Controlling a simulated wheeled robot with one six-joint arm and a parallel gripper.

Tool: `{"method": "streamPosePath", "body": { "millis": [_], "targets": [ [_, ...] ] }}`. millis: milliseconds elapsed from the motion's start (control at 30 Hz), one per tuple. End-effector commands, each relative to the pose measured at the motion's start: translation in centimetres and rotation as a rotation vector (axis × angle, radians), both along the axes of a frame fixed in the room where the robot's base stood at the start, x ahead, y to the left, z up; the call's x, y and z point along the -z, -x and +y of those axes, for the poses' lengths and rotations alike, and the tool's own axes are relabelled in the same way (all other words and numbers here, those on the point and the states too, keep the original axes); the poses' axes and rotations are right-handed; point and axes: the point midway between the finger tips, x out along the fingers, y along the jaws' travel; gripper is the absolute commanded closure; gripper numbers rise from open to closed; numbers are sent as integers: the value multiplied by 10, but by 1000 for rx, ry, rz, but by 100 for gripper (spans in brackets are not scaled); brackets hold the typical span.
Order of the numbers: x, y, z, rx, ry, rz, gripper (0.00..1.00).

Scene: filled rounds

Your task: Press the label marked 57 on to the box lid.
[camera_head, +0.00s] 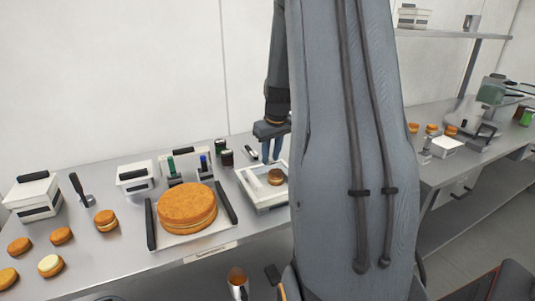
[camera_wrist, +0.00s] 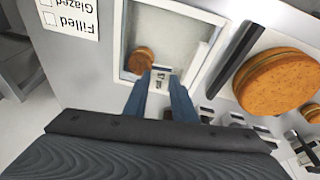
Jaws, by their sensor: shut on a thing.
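My gripper (camera_head: 271,158) is above the white box (camera_head: 262,207) with its fingers pointing down. In the wrist view the two blue fingers (camera_wrist: 161,80) are shut on a small white label (camera_wrist: 160,77) with dark marks; I cannot read its number clearly. The label appears over the box (camera_wrist: 127,42), near one edge of its pale window-like top. I cannot tell whether it touches the lid. One brown round (camera_wrist: 143,60) shows inside the box's frame, beside the fingers. My arm hides the box's right side in the head view.
A large filled round (camera_head: 187,205) sits on a board with black bars left of the box. Small dark jars (camera_head: 222,149) and a white holder with pens stand behind. Several small rounds (camera_head: 61,236) lie at the left. A card reading Filled and Glazed (camera_wrist: 68,14) shows in the wrist view.

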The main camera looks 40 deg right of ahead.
Motion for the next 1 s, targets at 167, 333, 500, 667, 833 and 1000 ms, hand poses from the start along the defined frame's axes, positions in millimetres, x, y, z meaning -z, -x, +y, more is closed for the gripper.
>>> {"method": "streamPosePath", "body": {
  "millis": [167, 333, 500, 667, 833, 1000],
  "targets": [
    [11, 1, -2, 4, 0, 1, 84],
    [25, 0, -1, 4, 0, 1, 84],
    [39, 0, 0, 2, -1, 1, 84],
    [50, 0, 1, -1, 0, 1, 84],
    [56, 0, 0, -1, 0, 0, 84],
    [57, 0, 0, -1, 0, 0, 84]
  ]
}}
